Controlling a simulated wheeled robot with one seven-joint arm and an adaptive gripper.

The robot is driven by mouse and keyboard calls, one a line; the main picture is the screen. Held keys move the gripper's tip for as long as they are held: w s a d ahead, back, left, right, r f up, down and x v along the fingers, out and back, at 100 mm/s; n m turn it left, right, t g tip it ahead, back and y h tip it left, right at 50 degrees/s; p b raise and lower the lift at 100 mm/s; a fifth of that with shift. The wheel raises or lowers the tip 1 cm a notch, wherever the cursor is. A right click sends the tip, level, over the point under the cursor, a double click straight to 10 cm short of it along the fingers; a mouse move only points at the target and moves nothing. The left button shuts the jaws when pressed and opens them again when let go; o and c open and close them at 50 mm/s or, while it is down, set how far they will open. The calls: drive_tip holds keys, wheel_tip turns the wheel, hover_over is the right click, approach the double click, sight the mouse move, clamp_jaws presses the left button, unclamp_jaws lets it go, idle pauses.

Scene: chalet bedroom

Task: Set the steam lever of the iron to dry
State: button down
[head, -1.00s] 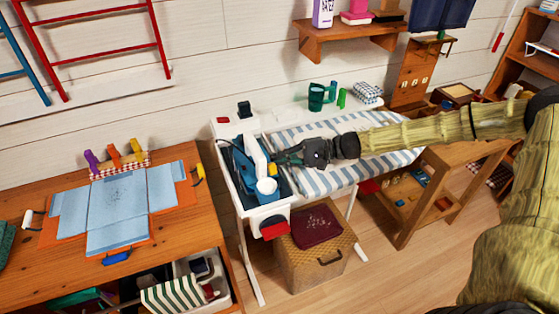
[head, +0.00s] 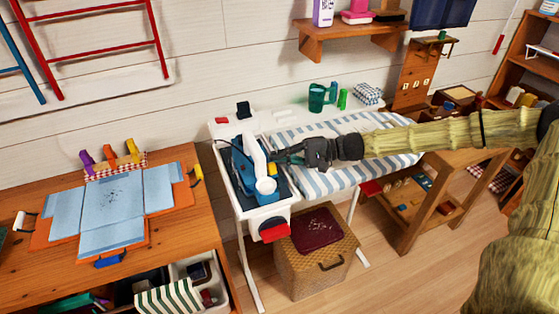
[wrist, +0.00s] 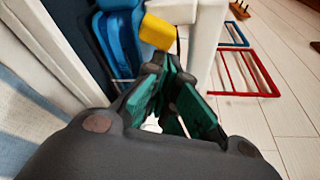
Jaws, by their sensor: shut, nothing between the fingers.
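The iron (head: 240,167) is blue with a white upper part. It stands in the tray at the left end of the ironing board. In the wrist view its blue body (wrist: 121,35) is at the top, with a yellow piece (wrist: 158,32) beside it that looks like the steam lever. My gripper (head: 277,157) reaches in from the right, close to the iron's right side. In the wrist view the green-padded fingers of my gripper (wrist: 160,72) are together and empty, with their tips just below the yellow piece. I cannot tell whether they touch it. The lever's setting is not readable.
The striped ironing board (head: 325,182) lies under my arm. A green mug (head: 317,97) stands on the white ledge behind. A wicker box (head: 312,262) is below, and a wooden table (head: 40,262) with blue cloth is at left.

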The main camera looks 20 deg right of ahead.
drive_tip(key=shift+s+n+b, duration=0.1)
drive_tip(key=shift+n+b, duration=0.4)
drive_tip(key=shift+b, duration=0.95)
drive_tip(key=n+b, duration=0.1)
drive_tip(key=b, duration=0.2)
drive_tip(key=shift+s+y, duration=0.1)
drive_tip(key=shift+y, duration=0.2)
drive_tip(key=n+b, duration=0.1)
drive_tip(key=b, duration=0.1)
drive_tip(key=r+b, duration=0.1)
drive_tip(key=b, duration=0.2)
drive_tip(key=shift+s+n+t+y, duration=0.25)
drive_tip(key=shift+n+t+y, duration=0.05)
drive_tip(key=shift+n, duration=0.1)
drive_tip(key=shift+r+n+b, duration=0.25)
drive_tip(key=shift+n+b, duration=0.05)
drive_tip(key=shift+b, duration=0.3)
